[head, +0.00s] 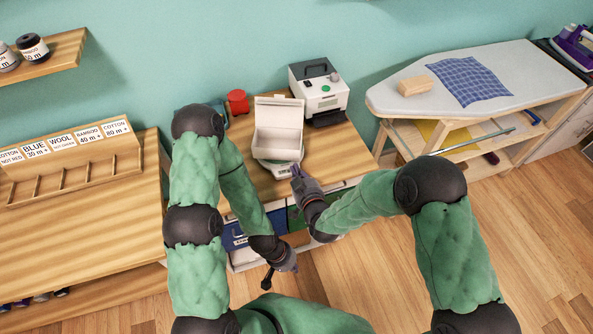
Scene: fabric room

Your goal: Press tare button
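A small white scale (280,169) stands at the front of the wooden desk, with an open white box (278,131) on top of it. The tare button is too small to make out. My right gripper (296,172) is at the scale's front right edge, fingertips pointing at it; I cannot tell whether they touch. Its fingers look close together, but whether they are shut is unclear. My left gripper (267,280) hangs low in front of the desk, away from the scale, and its finger opening cannot be made out.
A white and black machine (320,91) stands behind the scale on the right, and a red object (237,102) is at the back left. An ironing board (480,85) is at right, a labelled wooden rack (70,160) at left. Drawers are below the desk.

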